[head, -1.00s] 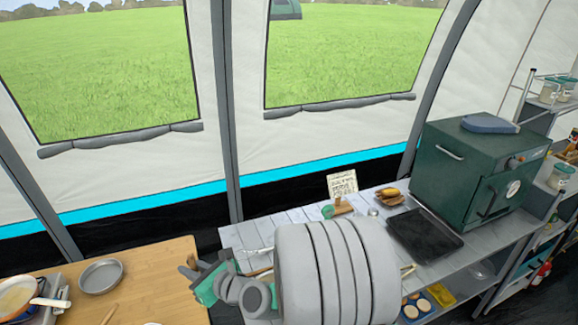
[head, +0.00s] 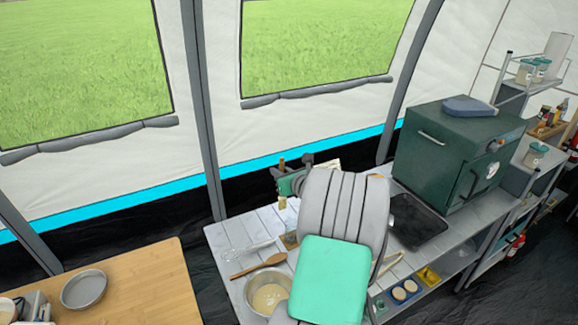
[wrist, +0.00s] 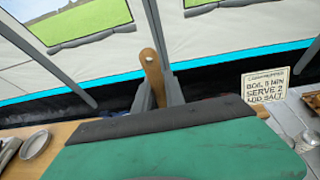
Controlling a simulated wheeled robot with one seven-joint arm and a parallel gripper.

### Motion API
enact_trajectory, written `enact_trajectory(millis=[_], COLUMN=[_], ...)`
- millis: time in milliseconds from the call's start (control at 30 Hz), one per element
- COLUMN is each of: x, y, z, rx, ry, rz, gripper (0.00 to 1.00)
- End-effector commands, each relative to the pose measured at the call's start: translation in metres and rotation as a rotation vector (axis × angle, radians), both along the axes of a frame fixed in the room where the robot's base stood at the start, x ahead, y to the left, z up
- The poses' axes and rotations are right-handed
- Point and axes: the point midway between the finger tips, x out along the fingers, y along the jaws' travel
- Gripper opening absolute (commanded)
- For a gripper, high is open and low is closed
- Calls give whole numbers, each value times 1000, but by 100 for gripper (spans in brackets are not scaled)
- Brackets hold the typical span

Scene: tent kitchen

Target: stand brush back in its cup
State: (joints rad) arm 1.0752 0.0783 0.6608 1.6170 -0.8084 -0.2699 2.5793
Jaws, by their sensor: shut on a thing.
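The brush shows as a wooden handle (wrist: 151,68) with a hole near its top, standing roughly upright in the wrist view. My gripper (wrist: 160,98) is shut on it, one dark finger on each side. In the head view my gripper (head: 283,178) is above the back of the slatted counter, with the handle tip just above it and a short tan part below. The brush's lower end is hidden by my gripper in the wrist view.
A lettered sign (wrist: 265,88) stands at right in the wrist view. A black tray (head: 415,219) and green oven (head: 452,158) are to the right. A wooden table (head: 135,285) is at left.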

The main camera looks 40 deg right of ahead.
Motion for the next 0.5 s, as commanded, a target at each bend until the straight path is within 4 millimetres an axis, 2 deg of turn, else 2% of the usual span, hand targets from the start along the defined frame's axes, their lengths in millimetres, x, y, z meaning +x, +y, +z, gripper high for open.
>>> enact_trajectory(millis=[33, 133, 267, 500], x=[-5, -11, -12, -11], y=[-15, -29, -31, -30], z=[3, 5, 2, -17], rx=[0, 0, 1, 0], ry=[0, -1, 0, 0], rz=[-22, -43, -46, -45], gripper=[0, 0, 0, 0])
